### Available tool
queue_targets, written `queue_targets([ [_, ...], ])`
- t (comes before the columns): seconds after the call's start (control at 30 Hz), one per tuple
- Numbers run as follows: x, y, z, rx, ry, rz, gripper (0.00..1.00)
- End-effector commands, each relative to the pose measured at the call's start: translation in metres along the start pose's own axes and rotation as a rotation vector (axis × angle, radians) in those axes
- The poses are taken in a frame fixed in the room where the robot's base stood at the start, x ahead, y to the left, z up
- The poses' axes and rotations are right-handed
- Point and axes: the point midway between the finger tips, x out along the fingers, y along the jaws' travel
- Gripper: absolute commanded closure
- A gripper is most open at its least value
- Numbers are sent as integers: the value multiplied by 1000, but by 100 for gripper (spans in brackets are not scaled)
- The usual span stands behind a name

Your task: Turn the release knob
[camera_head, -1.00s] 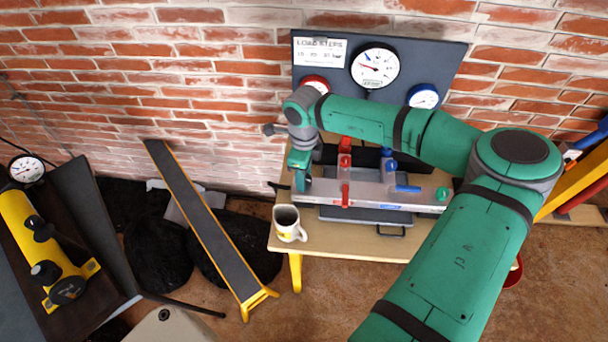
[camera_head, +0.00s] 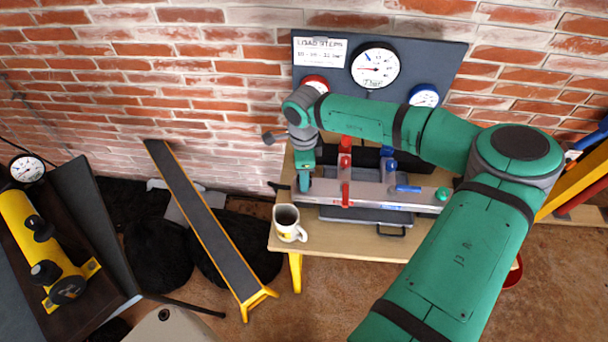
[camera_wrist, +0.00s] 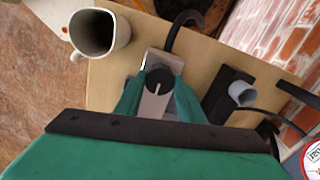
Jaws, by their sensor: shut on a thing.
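The release knob, a round black knob with a pale line (camera_wrist: 158,80), sits on a grey metal block in the wrist view. My gripper (camera_wrist: 156,98) has its two green fingers on either side of the knob and is shut on it. In the head view my gripper (camera_head: 304,183) points down at the left end of the grey manifold (camera_head: 365,195), and it hides the knob there. The manifold carries a red valve handle (camera_head: 345,190), a blue valve handle (camera_head: 407,189) and a green knob (camera_head: 442,194).
A mug (camera_head: 288,224) stands close by at the table's front left corner. A panel with a large white gauge (camera_head: 375,68), a red gauge and a blue gauge (camera_head: 424,97) stands behind the manifold. A black hose (camera_wrist: 184,22) runs near the knob. A yellow-edged ramp (camera_head: 210,225) lies left of the table.

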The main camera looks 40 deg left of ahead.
Motion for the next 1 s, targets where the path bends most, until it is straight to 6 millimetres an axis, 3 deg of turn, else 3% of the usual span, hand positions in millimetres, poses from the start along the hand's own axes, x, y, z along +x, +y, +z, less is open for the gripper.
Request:
queue_targets([
  [0.13,-2,-2,1,-1,-1,-5,87],
  [0.17,-2,-2,1,-1,-1,-5,60],
  [0.23,-2,-1,1,-1,-1,-4,46],
  [0.63,-7,-1,0,1,1,-2,46],
  [1.0,-71,-1,0,1,1,-5,46],
])
